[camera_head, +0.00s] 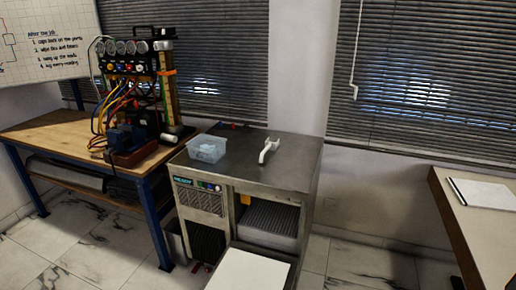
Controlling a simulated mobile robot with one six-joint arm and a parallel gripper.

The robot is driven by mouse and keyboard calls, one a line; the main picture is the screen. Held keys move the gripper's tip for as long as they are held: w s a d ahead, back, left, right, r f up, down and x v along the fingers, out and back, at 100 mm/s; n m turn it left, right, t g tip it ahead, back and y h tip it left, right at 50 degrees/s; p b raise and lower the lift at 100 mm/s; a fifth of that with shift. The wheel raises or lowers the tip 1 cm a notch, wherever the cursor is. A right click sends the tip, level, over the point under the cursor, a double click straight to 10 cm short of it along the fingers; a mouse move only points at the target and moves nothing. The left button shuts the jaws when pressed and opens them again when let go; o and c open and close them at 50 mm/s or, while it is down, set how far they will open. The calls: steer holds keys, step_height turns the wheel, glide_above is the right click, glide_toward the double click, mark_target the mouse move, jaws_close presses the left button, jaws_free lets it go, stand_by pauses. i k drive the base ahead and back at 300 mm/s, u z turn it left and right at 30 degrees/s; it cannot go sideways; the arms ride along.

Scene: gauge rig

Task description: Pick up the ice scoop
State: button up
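A white, scoop-like object (268,147), which looks like the ice scoop, lies on the steel top (290,175) of a low cabinet-like machine. It has a wider head at the upper right and a handle bending down to the lower left. It is right of a clear bluish plastic bin (207,149) and apart from it. The bin's contents are too small to make out. My gripper is not in view.
The machine's front has a vent panel (199,198) and an open bay. A wooden bench (45,133) with a gauge and hose rig (137,75) stands at left. Another table (490,240) with a notepad (484,193) is at right. The steel top around the scoop is mostly clear.

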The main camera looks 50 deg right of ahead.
mark_target(273, 146)
steer(key=i, duration=0.85)
steer(key=z, duration=0.05)
